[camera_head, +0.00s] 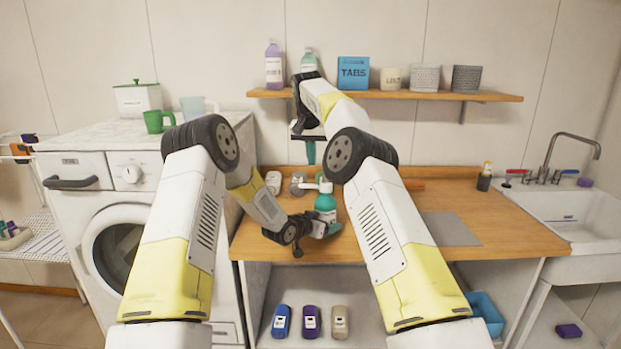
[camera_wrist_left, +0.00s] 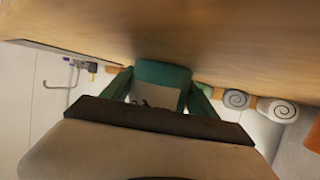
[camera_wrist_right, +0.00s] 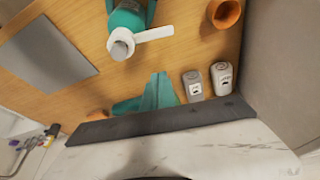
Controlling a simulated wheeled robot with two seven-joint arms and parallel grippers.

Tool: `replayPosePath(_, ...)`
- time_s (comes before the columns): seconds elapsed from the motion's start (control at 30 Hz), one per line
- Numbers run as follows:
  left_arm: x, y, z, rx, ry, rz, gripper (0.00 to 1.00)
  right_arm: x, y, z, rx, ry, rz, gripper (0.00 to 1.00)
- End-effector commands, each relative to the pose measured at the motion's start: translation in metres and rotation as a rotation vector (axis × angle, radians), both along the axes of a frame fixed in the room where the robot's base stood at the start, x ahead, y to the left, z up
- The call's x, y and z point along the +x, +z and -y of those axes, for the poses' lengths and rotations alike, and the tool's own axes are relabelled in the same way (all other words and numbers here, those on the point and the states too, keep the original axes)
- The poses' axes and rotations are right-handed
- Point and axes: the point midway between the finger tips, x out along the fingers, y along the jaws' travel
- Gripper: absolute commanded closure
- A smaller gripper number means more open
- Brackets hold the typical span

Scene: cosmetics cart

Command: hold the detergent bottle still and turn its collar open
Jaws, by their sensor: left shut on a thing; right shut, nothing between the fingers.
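The teal detergent bottle (camera_head: 325,203) stands upright on the wooden counter, with a white collar and spout (camera_head: 326,187) on top. In the right wrist view the white collar (camera_wrist_right: 121,44) shows from above, its spout pointing right. My left gripper (camera_head: 326,230) is low at the counter and shut on the bottle's lower body; the bottle (camera_wrist_left: 160,80) sits between its teal fingers in the left wrist view. My right gripper (camera_head: 311,153) points down above and behind the bottle. Its teal fingers (camera_wrist_right: 157,82) are shut, empty and apart from the collar.
Two small containers (camera_wrist_right: 206,82) and an orange pot (camera_wrist_right: 226,12) stand near the right gripper. A grey mat (camera_head: 450,229) lies right of the bottle. A shelf (camera_head: 400,94) with bottles, a TABS box (camera_head: 353,73) and baskets is above the counter. A sink (camera_head: 560,212) is at the right.

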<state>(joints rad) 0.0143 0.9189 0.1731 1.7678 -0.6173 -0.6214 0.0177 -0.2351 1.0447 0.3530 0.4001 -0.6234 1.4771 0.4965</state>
Motion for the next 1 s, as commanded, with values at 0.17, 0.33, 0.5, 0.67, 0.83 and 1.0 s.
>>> replayPosePath(0.17, 0.0, 0.0, 0.0, -0.001, 0.0, 0.001, 1.0, 0.013, -0.042, 0.002, 0.001, 0.0, -0.006, 1.0)
replayPosePath(0.33, 0.0, 0.0, 0.0, 0.0, 0.0, 0.0, 1.0, 0.016, -0.058, 0.003, 0.001, 0.0, -0.001, 1.0)
replayPosePath(0.5, 0.0, 0.0, 0.0, 0.0, 0.0, 0.0, 1.0, 0.003, -0.058, 0.001, 0.001, 0.0, -0.003, 1.0)
replayPosePath(0.67, 0.0, 0.0, 0.0, 0.0, 0.001, 0.0, 1.0, -0.008, -0.058, -0.001, 0.001, 0.0, -0.003, 1.0)
replayPosePath(0.83, 0.0, 0.0, 0.0, 0.0, 0.001, 0.0, 1.0, -0.017, -0.058, -0.003, 0.002, -0.001, -0.002, 1.0)
replayPosePath(1.0, 0.0, 0.0, 0.0, 0.0, 0.001, 0.0, 1.0, -0.02, -0.059, -0.004, 0.003, -0.001, -0.002, 1.0)
